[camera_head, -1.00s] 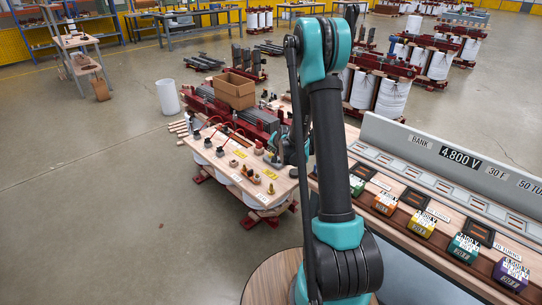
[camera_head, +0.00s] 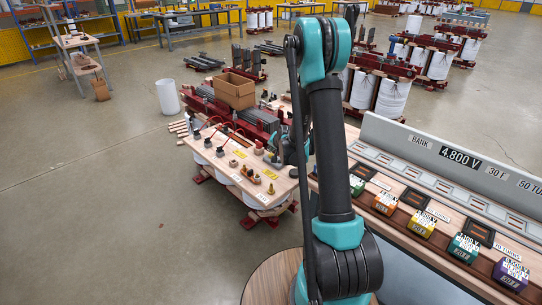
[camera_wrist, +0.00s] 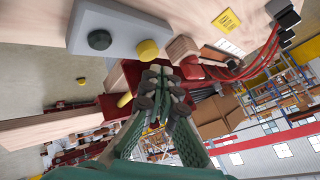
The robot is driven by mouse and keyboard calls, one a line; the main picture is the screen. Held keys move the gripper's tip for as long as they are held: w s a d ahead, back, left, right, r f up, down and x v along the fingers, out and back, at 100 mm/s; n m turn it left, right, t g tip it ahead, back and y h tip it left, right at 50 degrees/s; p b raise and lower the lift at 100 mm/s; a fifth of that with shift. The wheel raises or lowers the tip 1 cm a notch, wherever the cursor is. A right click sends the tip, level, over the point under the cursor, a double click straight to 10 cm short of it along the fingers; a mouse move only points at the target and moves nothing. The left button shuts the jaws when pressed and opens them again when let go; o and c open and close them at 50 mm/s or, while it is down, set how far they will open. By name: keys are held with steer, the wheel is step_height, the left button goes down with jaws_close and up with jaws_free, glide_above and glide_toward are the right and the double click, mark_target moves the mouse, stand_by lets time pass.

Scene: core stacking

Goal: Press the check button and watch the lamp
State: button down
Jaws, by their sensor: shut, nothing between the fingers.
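In the wrist view, a grey panel (camera_wrist: 118,28) carries a dark round dome (camera_wrist: 100,40) and a yellow dome (camera_wrist: 148,50). I cannot tell for certain which is the check button and which is the lamp; neither shows a clear glow. My gripper (camera_wrist: 163,74) is shut and empty, its fingertips just below the yellow dome in the picture. Whether they touch anything is unclear. In the head view, my arm covers the gripper and the right end of the wooden work table (camera_head: 225,172).
The table holds several dark and yellow knobs, red cables and yellow labels. A cardboard box (camera_head: 234,91) stands behind it. At right, a bench has a grey sign board (camera_head: 430,150) and several coloured blocks, including a yellow one (camera_head: 421,224).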

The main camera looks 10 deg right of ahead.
steer(key=shift+f, duration=0.1)
steer(key=shift+f, duration=0.3)
steer(key=shift+f, duration=0.5)
stand_by(0.8)
steer(key=shift+r, duration=0.9)
steer(key=shift+r, duration=2.55)
